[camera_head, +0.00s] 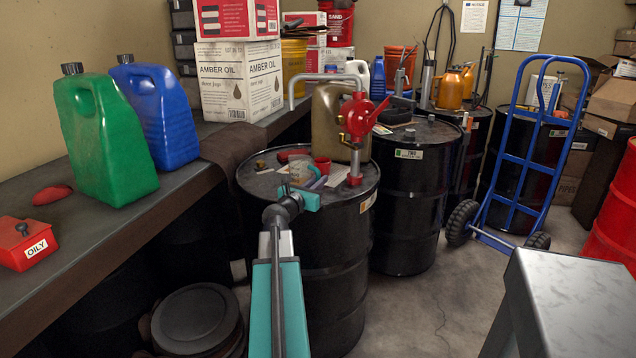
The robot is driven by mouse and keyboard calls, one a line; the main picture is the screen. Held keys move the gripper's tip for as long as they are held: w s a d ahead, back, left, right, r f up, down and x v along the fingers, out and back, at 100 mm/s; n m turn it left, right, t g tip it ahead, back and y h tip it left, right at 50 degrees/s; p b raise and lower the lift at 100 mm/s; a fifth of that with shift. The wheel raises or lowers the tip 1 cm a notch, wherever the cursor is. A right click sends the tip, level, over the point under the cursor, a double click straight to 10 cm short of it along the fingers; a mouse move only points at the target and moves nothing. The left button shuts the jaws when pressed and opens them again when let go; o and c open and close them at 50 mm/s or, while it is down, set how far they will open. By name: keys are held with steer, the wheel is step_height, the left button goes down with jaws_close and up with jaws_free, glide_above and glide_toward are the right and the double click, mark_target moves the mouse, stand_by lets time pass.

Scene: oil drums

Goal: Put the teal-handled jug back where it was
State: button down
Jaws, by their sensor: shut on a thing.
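The teal-handled jug (301,172) is a small clear vessel. It is over the top of the near black drum (330,235), at the drum's front left. My gripper (298,192) is at its near side and shut on it, reaching in from the bottom of the picture. My gripper and arm hide the jug's lower part and most of its handle. I cannot tell whether its base touches the drum top.
The near drum also carries a red hand pump (357,120), an olive can (328,115) and a red cup (322,165). Green (105,140) and blue (160,115) canisters stand on the left bench (130,225). A blue hand truck (525,150) stands right.

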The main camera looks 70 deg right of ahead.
steer(key=c, duration=1.8)
jaws_free()
steer(key=shift+o, duration=0.2)
steer(key=shift+r, duration=0.1)
steer(key=w+a+b, duration=0.1)
steer(key=a+b, duration=0.1)
steer(key=a, duration=0.7)
steer(key=shift+w, duration=0.15)
steer(key=b, duration=0.6)
steer(key=shift+w+a+b, duration=0.1)
steer(key=shift+a+b, duration=0.2)
steer(key=shift+a, duration=0.1)
steer(key=a+b, duration=0.1)
steer(key=b, duration=0.5)
steer(key=shift+w+a, duration=0.1)
steer(key=shift+a, duration=0.1)
steer(key=shift+a+b, duration=0.35)
steer(key=shift+b, duration=1)
